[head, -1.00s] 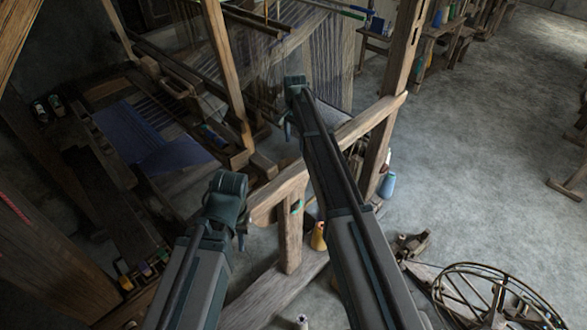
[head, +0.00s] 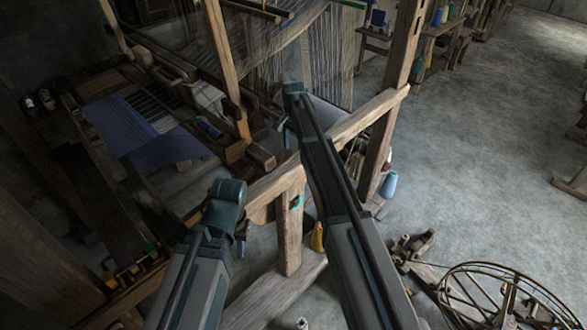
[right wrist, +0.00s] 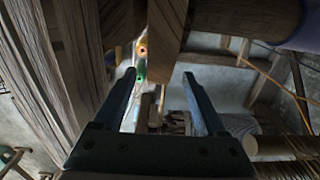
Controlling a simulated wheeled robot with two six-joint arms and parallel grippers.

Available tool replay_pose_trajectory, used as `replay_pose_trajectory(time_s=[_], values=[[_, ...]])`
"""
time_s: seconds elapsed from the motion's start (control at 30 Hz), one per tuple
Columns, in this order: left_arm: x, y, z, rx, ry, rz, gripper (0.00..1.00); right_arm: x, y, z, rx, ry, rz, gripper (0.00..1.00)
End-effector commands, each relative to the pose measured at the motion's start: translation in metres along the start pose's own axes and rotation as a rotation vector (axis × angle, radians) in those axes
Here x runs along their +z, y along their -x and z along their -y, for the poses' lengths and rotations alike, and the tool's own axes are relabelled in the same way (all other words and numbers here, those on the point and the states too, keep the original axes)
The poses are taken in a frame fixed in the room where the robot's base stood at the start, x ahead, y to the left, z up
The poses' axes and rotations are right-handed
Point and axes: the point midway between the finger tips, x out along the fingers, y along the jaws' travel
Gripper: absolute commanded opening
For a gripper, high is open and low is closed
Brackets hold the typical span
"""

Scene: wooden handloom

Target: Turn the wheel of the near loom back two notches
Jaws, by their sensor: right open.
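The near loom is a dark wooden frame with a stout post and rail (head: 345,125) and blue cloth (head: 130,125) on it. I cannot pick out its notched wheel in either view. My right arm reaches over the rail in the head view, its end beside the frame. In the right wrist view my right gripper (right wrist: 160,75) is open, its two fingers apart with nothing held between them. Wooden beams of the loom lie beyond the fingertips.
A spoked wheel (head: 484,267) on a separate stand is at the lower right on the floor. Small spools (head: 125,275) lie at lower left.

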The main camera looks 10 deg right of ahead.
Motion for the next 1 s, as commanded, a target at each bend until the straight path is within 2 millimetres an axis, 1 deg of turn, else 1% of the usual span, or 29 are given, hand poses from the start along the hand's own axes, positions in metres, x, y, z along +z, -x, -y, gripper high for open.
replay_pose_trajectory(time_s=[0.03, 0.1, 0.4, 0.5, 0.63, 0.87, 0.9, 0.97, 1.0], values=[[-0.001, -0.015, -0.001, 0.000, 0.000, 0.000, 0.30, 0.000, -0.015, 0.000, 0.000, 0.000, 0.000, 0.74], [-0.002, -0.025, -0.002, 0.000, 0.000, 0.000, 0.30, 0.000, -0.025, 0.000, 0.000, 0.000, 0.000, 0.74], [-0.004, -0.065, -0.006, 0.000, -0.001, 0.000, 0.30, 0.000, -0.065, 0.000, 0.000, 0.000, 0.000, 0.74], [-0.004, -0.073, -0.007, 0.000, -0.001, 0.000, 0.30, 0.000, -0.073, 0.000, 0.000, 0.000, 0.000, 0.74], [-0.004, -0.076, -0.007, 0.000, -0.001, 0.000, 0.30, 0.000, -0.077, 0.000, 0.000, 0.000, 0.000, 0.74], [-0.004, -0.075, -0.007, 0.000, -0.001, 0.000, 0.30, 0.000, -0.076, 0.000, 0.000, 0.000, 0.000, 0.74], [-0.004, -0.075, -0.007, 0.000, -0.001, 0.000, 0.30, 0.000, -0.076, 0.000, 0.000, 0.000, 0.000, 0.72], [-0.004, -0.075, -0.007, 0.000, -0.001, 0.000, 0.30, 0.000, -0.076, 0.000, 0.000, 0.000, 0.000, 0.61], [-0.004, -0.075, -0.007, 0.000, -0.001, 0.000, 0.30, 0.000, -0.076, 0.000, 0.000, 0.000, 0.000, 0.54]])
